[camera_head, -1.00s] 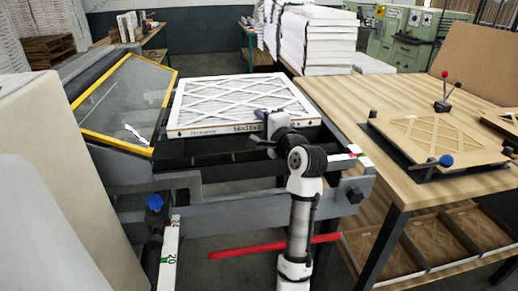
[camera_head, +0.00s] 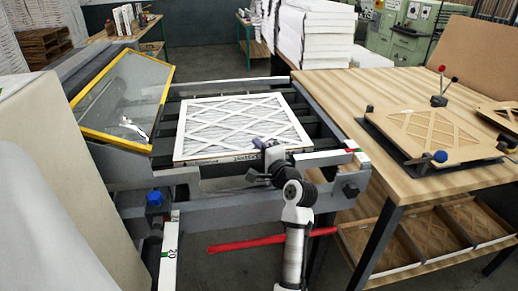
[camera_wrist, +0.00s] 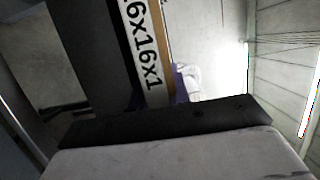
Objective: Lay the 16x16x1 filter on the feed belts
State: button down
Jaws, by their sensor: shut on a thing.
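The white pleated filter (camera_head: 243,128), with a lattice face, lies flat over the dark feed belts (camera_head: 215,91) in the head view. I cannot tell whether its underside touches the belts. My gripper (camera_head: 263,146) is shut on the filter's near edge, right of centre. In the wrist view the filter's edge (camera_wrist: 142,45) reads 16x16x1 and runs down between the fingers of my gripper (camera_wrist: 158,98), beside a purple pad. The filter hides the belts under it.
A yellow-framed clear guard (camera_head: 125,95) stands left of the belts. A grey rail (camera_head: 215,205) runs along the near side, with a red bar below it. A wooden table (camera_head: 350,85) with a jig (camera_head: 430,140) is at the right. Bare belt shows behind the filter.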

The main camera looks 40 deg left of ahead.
jog(key=shift+f+b, duration=0.3)
jog(key=shift+f, duration=0.25)
jog(key=c, duration=1.6)
grip_release()
jog(key=shift+f, duration=0.15)
